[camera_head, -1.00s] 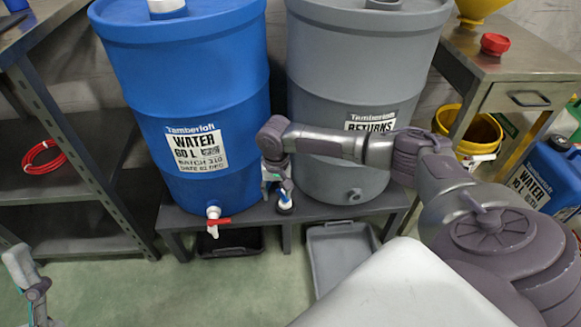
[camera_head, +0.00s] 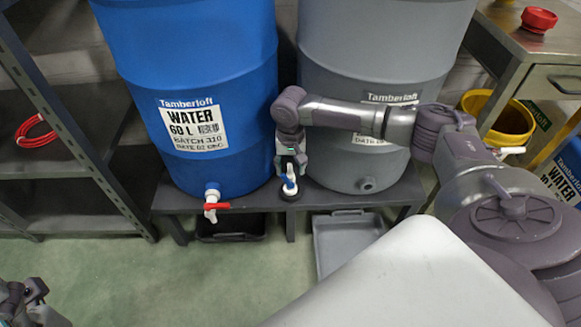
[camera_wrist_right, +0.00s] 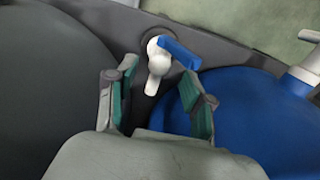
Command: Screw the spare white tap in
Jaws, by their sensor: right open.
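The spare white tap (camera_head: 289,188) with a blue lever stands on a dark round base on the bench, between the two barrels. In the right wrist view the white tap (camera_wrist_right: 157,65) shows its blue lever (camera_wrist_right: 180,53) pointing right. My right gripper (camera_head: 290,164) is open just above it; in the right wrist view its fingers (camera_wrist_right: 156,92) are apart, either side of the line to the tap, and empty. The grey barrel (camera_head: 385,50) has a bare round port (camera_head: 367,184) low on its front. Part of my left arm's end (camera_head: 25,303) shows at the bottom left corner; its fingers are unclear.
The blue barrel (camera_head: 190,60) has a white tap with a red lever (camera_head: 212,202). A black tray (camera_head: 230,229) and a grey tray (camera_head: 345,240) lie under the bench (camera_head: 255,199). Metal shelving stands left, a steel table (camera_head: 540,55) and yellow bucket (camera_head: 500,118) right.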

